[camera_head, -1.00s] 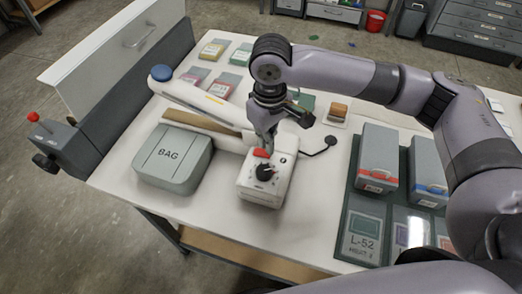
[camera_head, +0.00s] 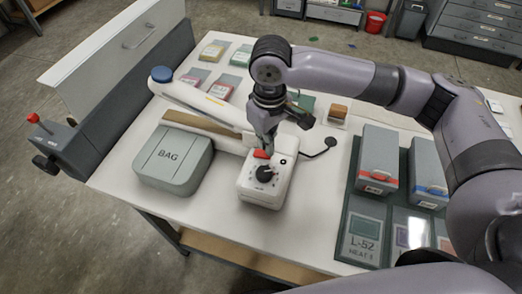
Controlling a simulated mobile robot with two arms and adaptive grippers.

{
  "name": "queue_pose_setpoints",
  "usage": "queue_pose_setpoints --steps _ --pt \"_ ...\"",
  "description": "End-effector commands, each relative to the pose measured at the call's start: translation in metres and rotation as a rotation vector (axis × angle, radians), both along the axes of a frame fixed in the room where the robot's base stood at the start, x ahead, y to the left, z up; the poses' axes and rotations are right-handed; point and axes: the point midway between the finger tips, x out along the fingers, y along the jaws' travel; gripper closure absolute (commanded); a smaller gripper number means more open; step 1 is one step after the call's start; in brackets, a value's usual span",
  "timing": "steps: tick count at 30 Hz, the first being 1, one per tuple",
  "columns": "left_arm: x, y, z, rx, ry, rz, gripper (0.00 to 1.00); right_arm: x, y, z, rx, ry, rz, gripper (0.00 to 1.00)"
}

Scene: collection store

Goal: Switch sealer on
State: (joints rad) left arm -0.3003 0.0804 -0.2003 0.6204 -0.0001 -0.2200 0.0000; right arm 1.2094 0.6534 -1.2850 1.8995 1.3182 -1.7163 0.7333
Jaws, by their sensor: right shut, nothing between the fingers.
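The sealer (camera_head: 255,190) is a white unit on the table with a long white arm (camera_head: 190,98) that ends in a blue knob. Its front housing carries a red rocker switch (camera_head: 261,154) and a black dial (camera_head: 265,174). My right gripper (camera_head: 267,147) is shut and empty, pointing down with its fingertips at the red switch. The fingertips partly cover the switch, and I cannot tell whether they touch it. My left gripper is not in view.
A grey box marked BAG (camera_head: 174,160) stands left of the sealer. A dark green tray (camera_head: 349,225) with grey boxes (camera_head: 378,155) lies to the right. A black cable (camera_head: 318,152) runs beside the sealer. Small packets (camera_head: 212,50) lie at the back.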

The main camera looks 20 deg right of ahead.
Motion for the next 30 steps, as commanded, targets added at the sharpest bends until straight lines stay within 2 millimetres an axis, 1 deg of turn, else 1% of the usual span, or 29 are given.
queue_pose_setpoints --steps 11,30 --pt "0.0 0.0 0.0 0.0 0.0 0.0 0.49 0.0 0.0 -0.001 0.0 0.0 0.0 1.0" --pt "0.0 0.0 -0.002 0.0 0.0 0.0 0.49 0.0 0.0 -0.011 0.0 0.001 0.0 1.0"
